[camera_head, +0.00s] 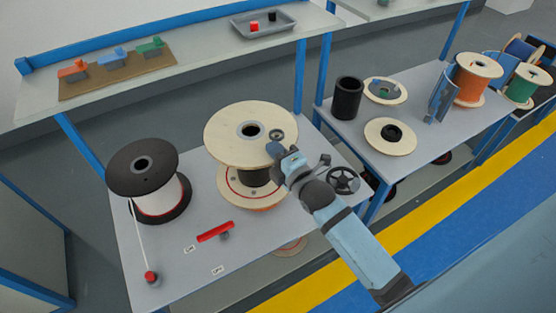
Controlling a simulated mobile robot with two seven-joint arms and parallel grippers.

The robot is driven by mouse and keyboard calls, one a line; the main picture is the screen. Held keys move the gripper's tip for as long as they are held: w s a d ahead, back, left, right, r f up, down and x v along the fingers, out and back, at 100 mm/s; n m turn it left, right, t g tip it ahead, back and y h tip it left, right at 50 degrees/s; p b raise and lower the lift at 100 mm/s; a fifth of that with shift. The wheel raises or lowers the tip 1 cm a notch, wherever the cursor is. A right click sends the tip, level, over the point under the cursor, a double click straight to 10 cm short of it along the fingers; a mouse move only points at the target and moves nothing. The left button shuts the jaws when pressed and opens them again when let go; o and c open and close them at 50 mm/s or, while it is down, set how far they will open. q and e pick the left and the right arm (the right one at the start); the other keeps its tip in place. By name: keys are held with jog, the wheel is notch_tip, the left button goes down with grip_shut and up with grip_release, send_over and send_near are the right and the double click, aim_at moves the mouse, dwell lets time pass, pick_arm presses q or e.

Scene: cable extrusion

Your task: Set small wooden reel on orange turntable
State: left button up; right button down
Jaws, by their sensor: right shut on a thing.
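A wooden reel (228,124) with pale round flanges and a dark core is in the middle of the front table. My right gripper (276,149) is shut at the right front edge of its upper flange. A strip of orange turntable (268,208) shows under the pale lower disc (226,191), which has a red ring on it. The upper flange hides most of what is below, and I cannot tell whether the reel rests on the turntable or is held above it. My left gripper is not in view.
A black-flanged reel (142,179) with white cable stands at left. A red bar (215,231) and a red-topped part (151,277) are in front. A black handwheel (343,180) is right of my gripper. The right table holds a black cylinder (347,98) and several reels.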

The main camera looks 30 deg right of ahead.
jog(key=shift+n+y, duration=0.4)
jog(key=shift+y, duration=0.2)
jog(key=w+d+f+b, duration=0.1)
jog(key=w+f+b, duration=0.1)
jog(key=f, duration=0.2)
jog(key=w+d+f+b, duration=0.2)
jog(key=w+f, duration=0.1)
jog(key=f, duration=0.1)
jog(key=w+d+f+b, duration=0.1)
jog(key=w+f+b, duration=0.1)
jog(key=w+f, duration=0.1)
jog(key=shift+w+d+f, duration=0.2)
jog(key=shift+f, duration=0.4)
notch_tip(320, 180, down, 4)
jog(key=b, duration=0.4)
jog(key=shift+f+b, duration=0.7)
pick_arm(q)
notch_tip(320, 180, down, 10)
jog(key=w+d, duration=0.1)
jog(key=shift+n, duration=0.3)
pick_arm(e)
jog(key=shift+f, duration=0.1)
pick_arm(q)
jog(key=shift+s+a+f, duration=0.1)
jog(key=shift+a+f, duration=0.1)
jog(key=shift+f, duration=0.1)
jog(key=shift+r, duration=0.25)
pick_arm(e)
jog(key=shift+d, duration=0.1)
